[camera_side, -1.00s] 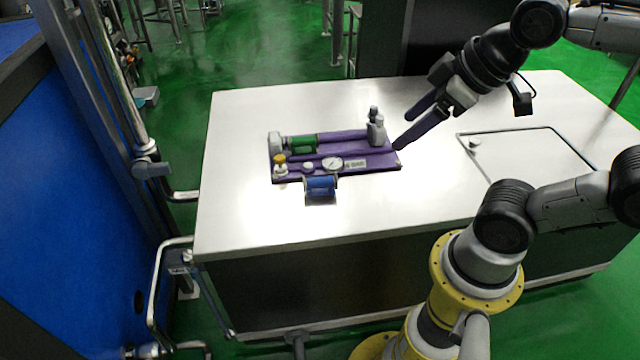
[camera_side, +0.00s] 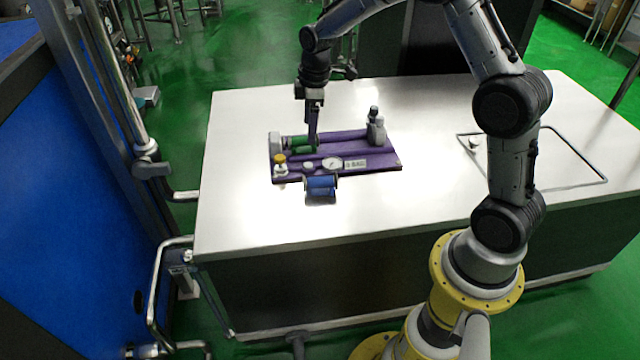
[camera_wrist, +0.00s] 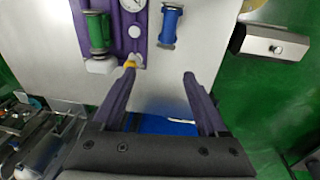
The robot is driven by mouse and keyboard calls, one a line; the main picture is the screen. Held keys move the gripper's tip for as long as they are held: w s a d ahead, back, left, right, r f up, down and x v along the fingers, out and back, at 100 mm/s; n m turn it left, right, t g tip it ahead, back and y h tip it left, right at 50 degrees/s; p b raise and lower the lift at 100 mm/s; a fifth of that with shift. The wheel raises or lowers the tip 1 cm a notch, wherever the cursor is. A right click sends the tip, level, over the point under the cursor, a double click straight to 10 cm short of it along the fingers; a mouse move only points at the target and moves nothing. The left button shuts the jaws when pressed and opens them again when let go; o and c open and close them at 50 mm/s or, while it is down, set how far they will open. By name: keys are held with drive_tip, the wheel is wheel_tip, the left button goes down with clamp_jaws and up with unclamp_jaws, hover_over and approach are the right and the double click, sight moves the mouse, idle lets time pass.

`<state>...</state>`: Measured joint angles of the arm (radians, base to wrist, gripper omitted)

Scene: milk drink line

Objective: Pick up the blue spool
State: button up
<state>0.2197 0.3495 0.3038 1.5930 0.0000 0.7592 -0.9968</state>
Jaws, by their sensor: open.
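The blue spool (camera_side: 321,185) lies on the table just off the front edge of the purple board (camera_side: 375,168). My gripper (camera_side: 313,144) points down in the side view, in line with the green spool (camera_side: 297,142) on the board; its height above the board is unclear. In the wrist view, my gripper (camera_wrist: 159,71) is open with nothing between its fingers. There the blue spool (camera_wrist: 171,25) lies beyond the fingertips, toward the top, apart from both fingers. The left fingertip overlaps a small yellow-topped part (camera_wrist: 130,64) at the board's end.
The board also carries a round gauge (camera_side: 332,163), a yellow-topped fitting (camera_side: 280,161) and a grey fitting (camera_side: 376,130). A hatch with a metal frame (camera_side: 535,160) is at the table's right. The table front is clear.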

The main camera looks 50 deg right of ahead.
drive_tip(key=g, duration=0.2)
hover_over(320, 178)
wheel_tip(320, 178, down, 8)
drive_tip(key=shift+m, duration=0.3)
wheel_tip(320, 178, down, 7)
drive_tip(key=shift+a+r, duration=0.15)
drive_tip(key=shift+d+f, duration=0.2)
drive_tip(key=shift+f, duration=2.8)
clamp_jaws()
